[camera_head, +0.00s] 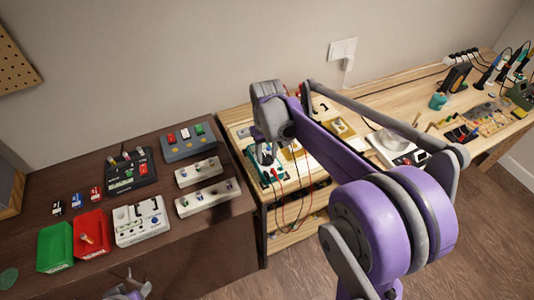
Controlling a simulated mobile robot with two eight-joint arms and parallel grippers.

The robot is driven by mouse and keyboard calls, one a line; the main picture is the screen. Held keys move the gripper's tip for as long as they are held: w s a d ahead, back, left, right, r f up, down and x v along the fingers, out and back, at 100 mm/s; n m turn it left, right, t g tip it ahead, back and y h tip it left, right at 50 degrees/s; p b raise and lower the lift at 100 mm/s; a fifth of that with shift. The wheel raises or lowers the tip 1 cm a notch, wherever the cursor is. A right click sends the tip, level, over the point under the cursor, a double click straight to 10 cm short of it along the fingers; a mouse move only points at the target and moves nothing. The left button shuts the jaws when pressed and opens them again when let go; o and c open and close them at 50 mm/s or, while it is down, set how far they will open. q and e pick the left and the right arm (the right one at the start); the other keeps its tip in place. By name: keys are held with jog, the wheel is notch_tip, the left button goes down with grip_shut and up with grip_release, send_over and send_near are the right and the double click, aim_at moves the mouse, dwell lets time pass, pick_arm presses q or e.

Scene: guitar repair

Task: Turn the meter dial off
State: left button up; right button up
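The meter (279,174), a small teal-edged device, sits near the left end of the light wooden bench, with red and dark leads hanging from it. My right gripper (267,156) points down at the meter and covers part of it. The dial is hidden or too small to make out, and I cannot tell whether the fingers touch it. The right gripper's finger gap is too small to judge. My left gripper (128,291) shows only partly at the bottom edge, over the front of the dark table, away from the meter.
The dark table (190,250) at left bears a green bin (55,248), a red bin (91,235), a white device (141,221) and several switch boxes. A white scale (397,149) and soldering tools stand farther right on the light bench. My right arm crosses above this bench.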

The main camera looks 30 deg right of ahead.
aim_at(267, 158)
notch_tip(267, 158, up, 11)
jog(key=shift+p, duration=0.35)
dwell(0.3)
jog(key=shift+f, duration=0.1)
jog(key=s+a+f+t, duration=0.1)
jog(key=s+a+f, duration=0.2)
jog(key=s, duration=0.3)
jog(key=s+a+f+t, duration=0.2)
jog(key=s+a+f, duration=0.1)
jog(key=s, duration=0.3)
jog(key=s+a+f+n+t, duration=0.1)
jog(key=s+a+f+t, duration=0.1)
jog(key=s+f, duration=0.3)
jog(key=shift+s+a+f, duration=0.3)
jog(key=shift+s+a, duration=0.4)
